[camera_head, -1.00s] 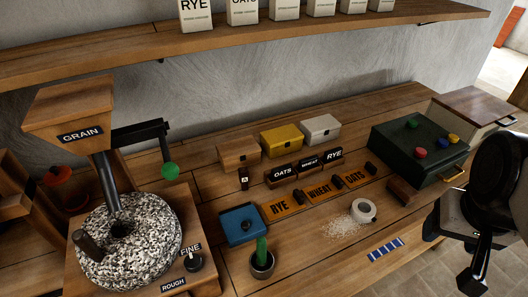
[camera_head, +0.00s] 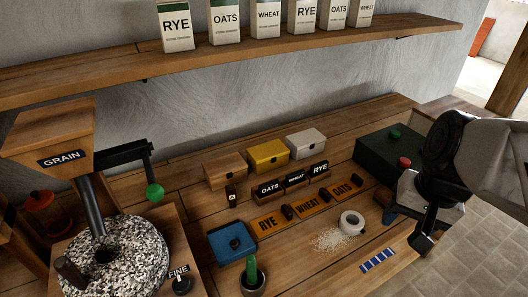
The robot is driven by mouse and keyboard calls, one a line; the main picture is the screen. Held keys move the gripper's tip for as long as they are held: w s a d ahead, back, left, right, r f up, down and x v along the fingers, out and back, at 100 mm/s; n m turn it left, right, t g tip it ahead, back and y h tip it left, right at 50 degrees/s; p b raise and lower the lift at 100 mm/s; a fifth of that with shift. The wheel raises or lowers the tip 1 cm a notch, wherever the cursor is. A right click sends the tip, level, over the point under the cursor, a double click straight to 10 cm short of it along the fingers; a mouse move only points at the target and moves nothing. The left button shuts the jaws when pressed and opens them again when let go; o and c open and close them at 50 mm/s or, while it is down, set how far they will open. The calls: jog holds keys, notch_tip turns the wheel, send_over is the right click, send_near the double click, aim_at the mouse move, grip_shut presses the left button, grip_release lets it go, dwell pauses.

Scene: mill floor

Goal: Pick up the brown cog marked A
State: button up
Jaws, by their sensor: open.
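The brown cog marked A (camera_head: 232,197) is a small dark brown piece with a pale letter A. My gripper (camera_head: 408,228) is at the right of the view, above the right part of the bench and well to the right of the cog. Its jaws are open, and I see nothing held between them. My arm hides part of the green box.
A grain mill (camera_head: 110,255) stands left. A shelf (camera_head: 200,70) runs above.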

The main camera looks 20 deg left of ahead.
jog(key=w+a+f+m+g+y, duration=0.25)
jog(key=w+a, duration=0.35)
jog(key=a, duration=0.3)
jog(key=w+a+f+m+g+y, duration=0.2)
jog(key=w+a+f+g+y, duration=0.15)
jog(key=w+a, duration=0.45)
jog(key=m+g+y, duration=0.3)
jog(key=m, duration=0.2)
send_near(232, 187)
jog(key=s+x, duration=0.1)
jog(key=x, duration=0.2)
jog(key=shift+w+a+f, duration=0.3)
jog(key=shift+a+f, duration=0.1)
jog(key=shift+a, duration=0.1)
jog(key=shift+x, duration=1.3)
jog(key=shift+x, duration=2.6)
jog(key=shift+r, duration=0.15)
jog(key=shift+c, duration=0.4)
